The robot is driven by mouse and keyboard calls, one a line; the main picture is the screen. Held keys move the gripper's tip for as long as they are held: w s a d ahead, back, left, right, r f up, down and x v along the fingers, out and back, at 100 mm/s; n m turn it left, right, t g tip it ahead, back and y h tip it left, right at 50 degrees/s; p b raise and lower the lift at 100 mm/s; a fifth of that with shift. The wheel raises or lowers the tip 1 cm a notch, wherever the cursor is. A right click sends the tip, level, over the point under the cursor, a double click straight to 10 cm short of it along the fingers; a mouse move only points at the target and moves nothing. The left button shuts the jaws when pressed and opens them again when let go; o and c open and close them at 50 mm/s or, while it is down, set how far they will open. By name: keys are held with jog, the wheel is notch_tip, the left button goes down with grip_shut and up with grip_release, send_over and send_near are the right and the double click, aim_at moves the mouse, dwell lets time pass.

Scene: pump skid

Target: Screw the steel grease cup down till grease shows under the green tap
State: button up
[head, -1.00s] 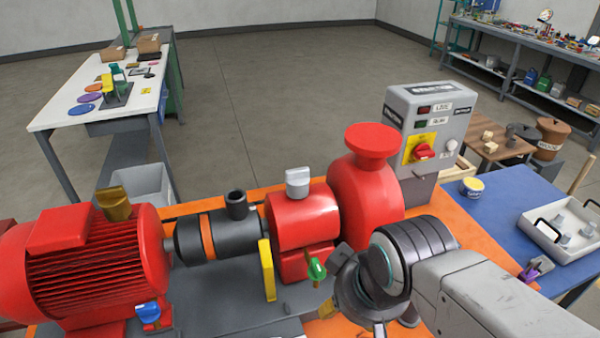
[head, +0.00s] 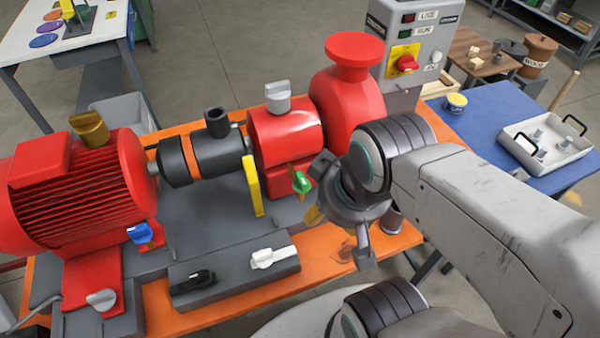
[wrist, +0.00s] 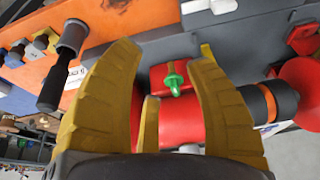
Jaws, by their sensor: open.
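The steel grease cup (head: 278,98) has a grey winged cap and stands upright on top of the red bearing housing (head: 285,140). The green tap (head: 302,183) is on the housing's front, low down. It also shows in the wrist view (wrist: 174,79), between and beyond my fingers. It is too small to tell whether grease is under it. My gripper (head: 313,214) is right of the tap and lower than the cup, apart from both. In the wrist view its yellow fingers (wrist: 166,58) are spread and hold nothing. The cup is mostly hidden there.
A brass winged cup (head: 90,128) tops the red motor. A blue tap (head: 141,233) and yellow lever (head: 253,186) are at the front. Black (head: 193,281) and white (head: 272,257) handles sit on a grey block. The red pump casing (head: 348,92) and control box (head: 408,45) stand right of the cup.

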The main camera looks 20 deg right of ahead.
jog(key=w+r+n+g+p, duration=0.25)
jog(key=w+r+n, duration=0.55)
jog(key=w+r, duration=0.5)
notch_tip(320, 180, up, 2)
jog(key=n+g+p, duration=0.1)
jog(key=n+p, duration=0.1)
jog(key=n, duration=0.7)
send_over(277, 82)
jog(key=s, duration=0.1)
jog(key=shift+w+n+g, duration=0.25)
jog(key=shift+w+n, duration=0.05)
jog(key=shift+w, duration=0.15)
jog(key=shift+w+f, duration=0.1)
jog(key=shift+f, duration=0.05)
jog(key=shift+f+b, duration=0.95)
jog(key=shift+f, duration=2.6)
grip_shut()
